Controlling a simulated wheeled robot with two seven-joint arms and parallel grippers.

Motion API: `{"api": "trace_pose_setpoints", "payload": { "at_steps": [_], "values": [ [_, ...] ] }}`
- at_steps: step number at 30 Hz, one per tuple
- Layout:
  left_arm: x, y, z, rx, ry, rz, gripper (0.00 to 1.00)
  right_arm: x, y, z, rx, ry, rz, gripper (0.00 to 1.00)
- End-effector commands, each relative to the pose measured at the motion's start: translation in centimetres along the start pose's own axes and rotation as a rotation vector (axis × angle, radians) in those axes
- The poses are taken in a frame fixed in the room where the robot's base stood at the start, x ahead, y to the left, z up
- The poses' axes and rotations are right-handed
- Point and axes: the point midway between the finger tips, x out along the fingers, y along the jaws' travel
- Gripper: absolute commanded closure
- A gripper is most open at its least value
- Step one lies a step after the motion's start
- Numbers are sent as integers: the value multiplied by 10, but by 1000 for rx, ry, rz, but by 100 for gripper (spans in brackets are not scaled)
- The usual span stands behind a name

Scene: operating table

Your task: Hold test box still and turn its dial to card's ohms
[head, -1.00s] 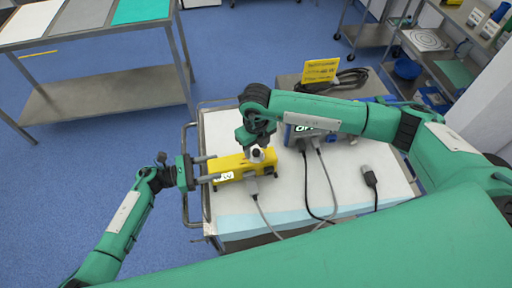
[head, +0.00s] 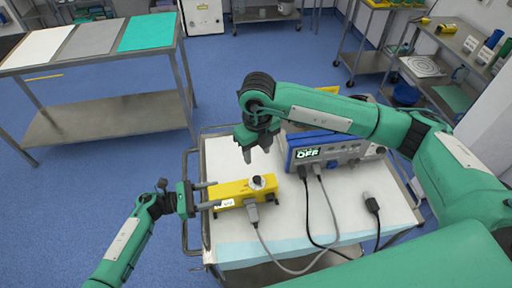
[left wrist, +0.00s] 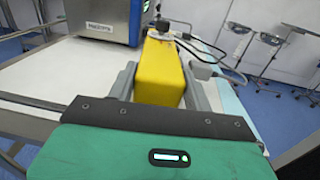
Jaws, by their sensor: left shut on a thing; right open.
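The yellow test box (head: 236,190) lies on the white-topped cart, with a black-and-white dial (head: 257,182) on its top right end and a small display (head: 227,203) too small to read. My left gripper (head: 209,196) is shut on its left end, one finger along each long side. In the left wrist view the box (left wrist: 159,75) sits between both fingers, with the dial (left wrist: 162,27) at its far end. My right gripper (head: 259,150) is open and empty, above and behind the dial, apart from it. The yellow card (head: 328,89) is mostly hidden behind my right arm; its writing is hidden.
A blue-and-grey unit (head: 330,150) whose screen reads OFF stands behind the box. The cart's steel rail (head: 187,205) runs along the left.

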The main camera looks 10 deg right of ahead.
Motion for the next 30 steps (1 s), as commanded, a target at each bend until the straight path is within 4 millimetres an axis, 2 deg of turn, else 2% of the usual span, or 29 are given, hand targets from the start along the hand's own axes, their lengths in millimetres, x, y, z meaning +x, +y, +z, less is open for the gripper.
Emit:
{"api": "trace_pose_setpoints", "payload": {
  "at_steps": [1, 2, 5, 6, 14, 17, 20, 30],
  "values": [
    [0, 0, -1, -1, 0, -1, 82, 0, 0, 0, 0, 0, 0, 54],
    [0, 0, -1, -1, 0, -1, 47, 0, 0, 0, 0, 0, 0, 54],
    [0, 0, 0, -1, 0, 0, 28, 0, 0, 0, 0, 0, 0, 54],
    [0, 0, 0, -1, 0, 0, 24, 0, 0, 0, 0, 0, 0, 54],
    [-1, 0, 0, 0, 0, 0, 24, 0, 0, 0, 0, 0, 0, 54],
    [-6, 0, -1, 0, 2, 1, 24, 0, 0, 0, 0, 0, 0, 54],
    [-20, 0, -1, 0, 4, 2, 24, 0, 0, 0, 0, 0, 0, 54],
    [-91, 0, -1, -1, 3, 1, 24, 0, 0, 0, 0, 0, 0, 54]
  ]
}}
